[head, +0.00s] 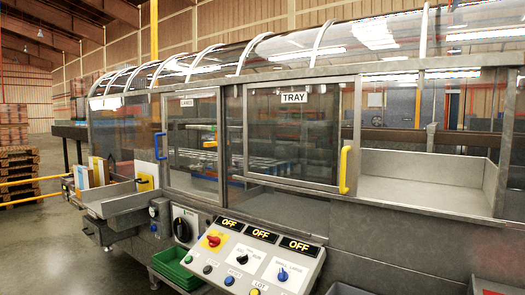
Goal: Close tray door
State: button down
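The tray door (293,135) is a clear panel in a grey metal frame, labelled "TRAY", in the middle of the machine's front. Its upright yellow handle (345,170) is on the door's right edge. To the right of the handle, an uncovered opening shows a bare pale metal tray bay (420,192). My gripper is not in view.
A sloped control panel (250,258) with knobs and several "OFF" displays juts out below the doors. A green bin (178,268) sits low at the left. An infeed with upright boxes (95,175) and yellow rails (35,180) is further left. Grey floor (50,245) is clear at lower left.

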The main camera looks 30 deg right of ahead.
aim_at(350, 153)
jog(key=i, duration=0.6)
jog(key=z, duration=0.75)
jog(key=i, duration=0.6)
jog(key=z, duration=0.75)
